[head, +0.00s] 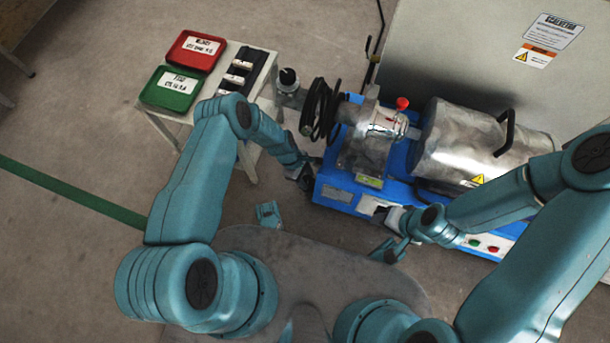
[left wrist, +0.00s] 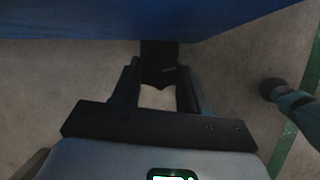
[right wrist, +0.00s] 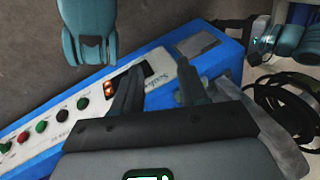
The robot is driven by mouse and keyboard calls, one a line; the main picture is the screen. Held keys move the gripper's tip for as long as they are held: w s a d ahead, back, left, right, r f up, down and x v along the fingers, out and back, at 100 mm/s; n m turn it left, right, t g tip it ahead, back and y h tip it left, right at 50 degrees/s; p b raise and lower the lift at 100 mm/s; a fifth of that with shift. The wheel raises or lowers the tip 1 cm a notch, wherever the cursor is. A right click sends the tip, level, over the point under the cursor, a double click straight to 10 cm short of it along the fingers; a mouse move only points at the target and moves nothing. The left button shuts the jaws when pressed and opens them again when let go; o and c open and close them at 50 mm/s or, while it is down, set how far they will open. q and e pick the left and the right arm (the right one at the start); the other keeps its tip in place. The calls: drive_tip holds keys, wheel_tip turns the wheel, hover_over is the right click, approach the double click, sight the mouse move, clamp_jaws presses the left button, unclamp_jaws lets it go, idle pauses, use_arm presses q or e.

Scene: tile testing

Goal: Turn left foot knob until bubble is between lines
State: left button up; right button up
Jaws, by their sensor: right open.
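The blue machine base (head: 322,190) stands on the floor, with a small yellow-green strip (head: 370,181) on its upper face that may be the level. Its bubble and lines are too small to read. My left gripper (head: 303,174) is at the base's left front corner. In the left wrist view, a dark foot knob (left wrist: 158,62) under the blue edge lies between or just beyond the fingertips (left wrist: 160,75); contact is unclear. My right gripper (head: 390,215) is in front of the base. In the right wrist view its fingers (right wrist: 160,75) are apart and empty above the front panel.
A white side table (head: 152,120) holds a red tray (head: 193,51) and a green tray (head: 171,90). Buttons (right wrist: 62,115) line the panel. A grey cabinet (head: 455,50) stands behind.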

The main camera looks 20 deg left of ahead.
use_arm(q)
drive_tip(key=shift+c, duration=0.7)
drive_tip(key=shift+n, duration=0.4)
use_arm(e)
drive_tip(key=shift+r, duration=0.15)
use_arm(q)
drive_tip(key=shift+s+t, duration=0.1)
drive_tip(key=shift+t, duration=0.2)
drive_tip(key=shift+s+r+n+t+p, duration=0.1)
drive_tip(key=shift+r+n+t+p, duration=0.15)
drive_tip(key=shift+n+p, duration=0.6)
drive_tip(key=n+t+p, duration=0.1)
drive_tip(key=n+p, duration=0.2)
drive_tip(key=p, duration=0.2)
drive_tip(key=shift+s+p, duration=0.1)
drive_tip(key=shift+p, duration=0.3)
drive_tip(key=shift+f+n+t+p, duration=0.25)
drive_tip(key=shift+n+p, duration=0.3)
drive_tip(key=shift+p, duration=0.25)
use_arm(e)
wheel_tip(320, 180, up, 8)
drive_tip(key=s+a+g, duration=0.1)
drive_tip(key=s, duration=0.1)
drive_tip(key=shift+a+n, duration=0.25)
drive_tip(key=shift+n, duration=0.05)
drive_tip(key=shift+s, duration=0.1)
